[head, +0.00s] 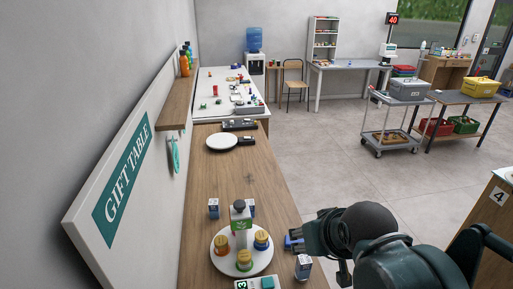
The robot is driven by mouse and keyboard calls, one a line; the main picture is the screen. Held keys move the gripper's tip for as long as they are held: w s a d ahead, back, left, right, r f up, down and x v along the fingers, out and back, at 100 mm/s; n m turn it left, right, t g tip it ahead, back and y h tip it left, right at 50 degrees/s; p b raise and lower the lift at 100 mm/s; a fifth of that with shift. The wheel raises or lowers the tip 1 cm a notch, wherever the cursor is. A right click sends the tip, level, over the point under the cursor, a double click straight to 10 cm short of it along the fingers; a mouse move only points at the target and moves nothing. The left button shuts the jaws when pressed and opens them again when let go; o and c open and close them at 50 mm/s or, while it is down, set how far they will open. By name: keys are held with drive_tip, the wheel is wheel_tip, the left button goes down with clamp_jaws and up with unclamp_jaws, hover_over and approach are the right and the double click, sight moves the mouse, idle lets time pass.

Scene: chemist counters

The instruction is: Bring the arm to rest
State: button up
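My arm reaches in from the bottom right of the head view. My gripper (293,242) is at its left end, over the right edge of the wooden gift table (215,178). A small blue piece shows at the gripper's tip; I cannot tell whether it is part of the fingers or a held thing. A small blue and white box (303,267) stands close below the gripper.
More small boxes (213,208) stand behind the round stand. A white disc (222,141) lies farther back on the table. A shelf (178,100) juts from the left wall. A counter marked 4 (492,200) is at right. The grey floor (340,165) between is clear.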

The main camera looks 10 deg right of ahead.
drive_tip(key=shift+f+b, duration=1.15)
drive_tip(key=shift+f, duration=0.35)
